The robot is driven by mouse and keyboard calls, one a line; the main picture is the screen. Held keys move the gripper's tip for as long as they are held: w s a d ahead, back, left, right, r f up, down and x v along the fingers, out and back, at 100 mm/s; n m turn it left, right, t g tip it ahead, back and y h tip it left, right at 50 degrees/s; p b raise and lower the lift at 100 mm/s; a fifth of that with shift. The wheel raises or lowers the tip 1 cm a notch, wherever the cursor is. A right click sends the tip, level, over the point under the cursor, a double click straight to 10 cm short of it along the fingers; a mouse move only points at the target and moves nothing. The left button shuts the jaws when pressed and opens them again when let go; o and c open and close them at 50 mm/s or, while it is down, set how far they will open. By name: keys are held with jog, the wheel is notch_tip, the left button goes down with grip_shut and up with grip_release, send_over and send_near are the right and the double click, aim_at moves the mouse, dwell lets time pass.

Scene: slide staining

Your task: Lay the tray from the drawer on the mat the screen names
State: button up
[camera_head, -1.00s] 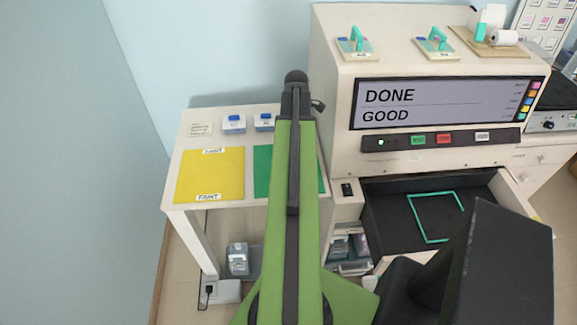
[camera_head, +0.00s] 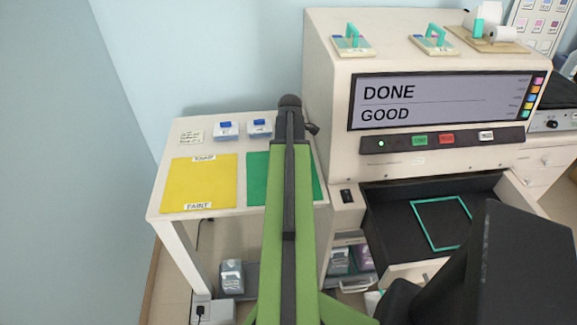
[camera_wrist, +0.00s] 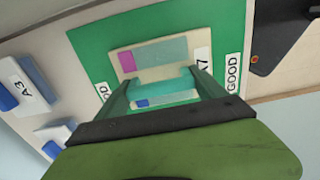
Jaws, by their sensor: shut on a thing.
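The screen (camera_head: 445,102) reads DONE and GOOD. In the wrist view, my gripper (camera_wrist: 162,86) is shut on the teal handle of a cream tray (camera_wrist: 125,62), which has a pink patch, a grey-green strip and an A7 label. The tray is over the green mat (camera_wrist: 95,40), whose label reads GOOD; I cannot tell whether it touches the mat. The green mat (camera_head: 256,180) is partly hidden by my arm in the head view, where the gripper and tray are hidden. The yellow mat (camera_head: 198,182), labelled FAINT, lies left of it.
The drawer (camera_head: 395,225) stands open, with a teal outline and no tray visible. Two trays with teal handles (camera_head: 352,42) (camera_head: 435,42) sit on the machine. A wall rises behind the table.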

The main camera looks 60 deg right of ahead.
jog(key=o, duration=1.5)
jog(key=shift+f, duration=0.1)
notch_tip(320, 180, up, 12)
jog(key=p, duration=1.2)
